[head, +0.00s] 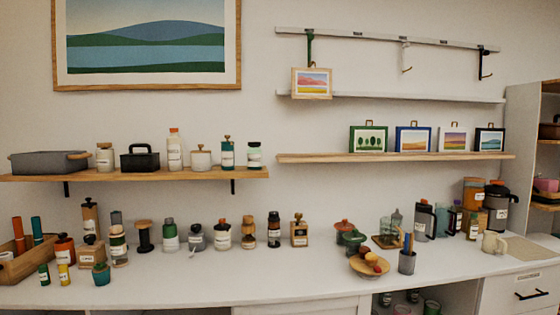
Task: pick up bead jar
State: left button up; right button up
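Several labelled jars and bottles stand in view, but the labels are too small to read, so I cannot tell which is the bead jar. On the wooden shelf stand a white jar with a wooden lid (105,158), a white knobbed jar (200,159) and a white jar with a dark lid (254,156). On the white counter stand a green-and-white jar (170,238), a squat grey jar (195,240), a white jar with an orange lid (222,238) and a brown jar (248,236). All are upright. Neither of my grippers is in view.
The white counter (190,285) has free room along its front. A wooden box (18,262) with coloured tubes stands at left. The wooden shelf (200,174) overhangs the back.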

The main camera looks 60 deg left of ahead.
aim_at(254, 155)
jog(key=u, duration=0.25)
jog(key=i, duration=0.85)
jog(key=u, duration=1.25)
jog(key=i, duration=0.7)
jog(key=u, duration=0.8)
